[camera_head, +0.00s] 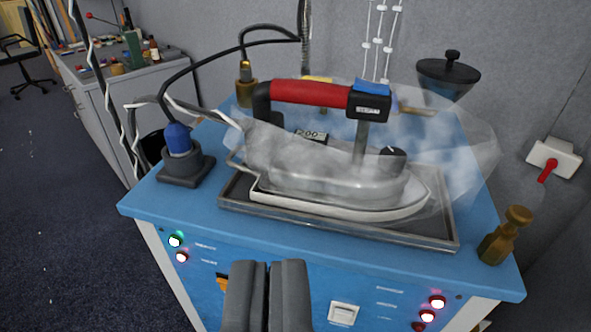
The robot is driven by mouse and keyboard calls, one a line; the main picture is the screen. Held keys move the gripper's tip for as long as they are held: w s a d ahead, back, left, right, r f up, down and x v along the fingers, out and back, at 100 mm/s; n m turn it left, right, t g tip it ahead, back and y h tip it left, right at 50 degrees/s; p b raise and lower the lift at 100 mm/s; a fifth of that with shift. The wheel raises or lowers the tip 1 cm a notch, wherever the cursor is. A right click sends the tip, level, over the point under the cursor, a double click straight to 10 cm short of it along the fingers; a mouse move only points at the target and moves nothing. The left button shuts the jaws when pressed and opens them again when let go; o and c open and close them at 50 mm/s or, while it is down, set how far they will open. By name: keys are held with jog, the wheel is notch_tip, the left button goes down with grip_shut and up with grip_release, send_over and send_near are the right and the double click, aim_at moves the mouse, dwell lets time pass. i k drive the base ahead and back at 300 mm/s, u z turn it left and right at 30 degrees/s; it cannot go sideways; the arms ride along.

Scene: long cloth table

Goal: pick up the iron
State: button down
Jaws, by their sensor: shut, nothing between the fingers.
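The iron (335,188) sits on a dark metal tray (228,195) on top of a blue cabinet (200,224). It has a silver-white body, a red handle (310,92) along the top and a blue piece at the handle's right end. Its pointed end faces right. A pale, see-through cloud covers much of its body. My gripper (268,264) is at the bottom of the view, in front of the cabinet's front panel and below the iron in the picture. Its two grey fingers are together and empty, apart from the iron.
A blue plug in a dark base (183,168) stands left of the tray, with cables running up behind the iron. A brass fitting (507,235) is at the right corner. A black funnel-shaped vessel (447,75) is behind. The wall has a red-handled valve (547,170). Open floor (60,220) lies left.

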aim_at(367, 108)
jog(key=z, duration=0.1)
jog(key=i, duration=0.5)
jog(key=z, duration=0.7)
jog(key=k, duration=1.05)
jog(key=u, duration=0.45)
jog(key=i, duration=1)
jog(key=z, duration=0.05)
